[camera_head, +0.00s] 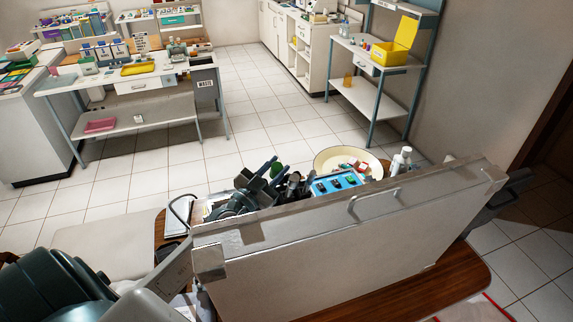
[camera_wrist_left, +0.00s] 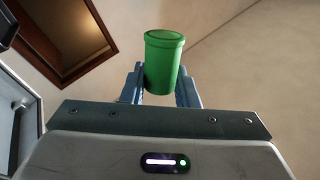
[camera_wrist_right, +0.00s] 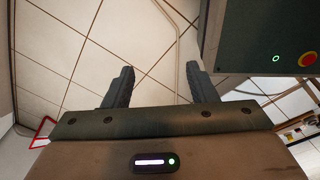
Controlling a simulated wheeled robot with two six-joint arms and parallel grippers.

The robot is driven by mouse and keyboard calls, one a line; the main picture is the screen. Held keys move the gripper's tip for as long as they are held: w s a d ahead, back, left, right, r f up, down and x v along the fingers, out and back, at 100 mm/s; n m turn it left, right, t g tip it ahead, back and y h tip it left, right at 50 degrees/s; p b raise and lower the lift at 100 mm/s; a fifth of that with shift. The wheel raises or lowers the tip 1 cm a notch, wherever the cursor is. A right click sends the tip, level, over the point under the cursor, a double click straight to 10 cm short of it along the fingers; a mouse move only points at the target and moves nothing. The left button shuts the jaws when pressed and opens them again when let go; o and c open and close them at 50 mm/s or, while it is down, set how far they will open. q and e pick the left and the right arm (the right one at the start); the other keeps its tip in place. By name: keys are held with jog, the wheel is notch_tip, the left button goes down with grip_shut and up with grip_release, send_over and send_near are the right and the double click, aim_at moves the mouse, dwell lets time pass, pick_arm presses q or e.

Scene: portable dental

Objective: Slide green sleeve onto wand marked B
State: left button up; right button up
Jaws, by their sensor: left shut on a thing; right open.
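My left gripper (camera_wrist_left: 160,84) is shut on the green sleeve (camera_wrist_left: 163,62), a green cup-like cylinder with a rimmed end, held between its fingers. In the head view the left gripper (camera_head: 263,178) and the sleeve (camera_head: 277,170) are just behind the raised case lid, left of a blue panel. Several dark upright pieces (camera_head: 293,184) stand beside the gripper; I cannot tell which is the wand marked B, and no letter is readable. The lid hides their lower parts. My right gripper (camera_wrist_right: 160,88) is open and empty above the tiled floor.
The grey case lid (camera_head: 350,222) stands upright across the front of the wooden table (camera_head: 400,299). Behind it are the blue panel (camera_head: 337,183), a cream round tray (camera_head: 328,158) with small items, and a white bottle (camera_head: 401,161). Tiled floor lies beyond.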

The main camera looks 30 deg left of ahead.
aim_at(273, 176)
pick_arm(q)
jog(key=f, duration=0.1)
jog(key=a+f+b, duration=0.1)
jog(key=w+f+b, duration=0.1)
jog(key=shift+a+f, duration=0.25)
jog(key=shift+a, duration=0.1)
jog(key=shift+d+r, duration=0.25)
jog(key=shift+d, duration=0.05)
jog(key=shift+f+b, duration=0.2)
jog(key=shift+b, duration=0.15)
jog(key=shift+a+f, duration=0.1)
jog(key=shift+f, duration=0.05)
jog(key=shift+a+f+b, duration=0.15)
jog(key=shift+b, duration=0.3)
pick_arm(e)
jog(key=f, duration=0.1)
jog(key=a+f, duration=0.1)
jog(key=f, duration=0.2)
jog(key=shift+a+f, duration=0.2)
jog(key=shift+a, duration=0.15)
pick_arm(q)
jog(key=shift+w, duration=0.1)
pick_arm(e)
jog(key=shift+d, duration=0.2)
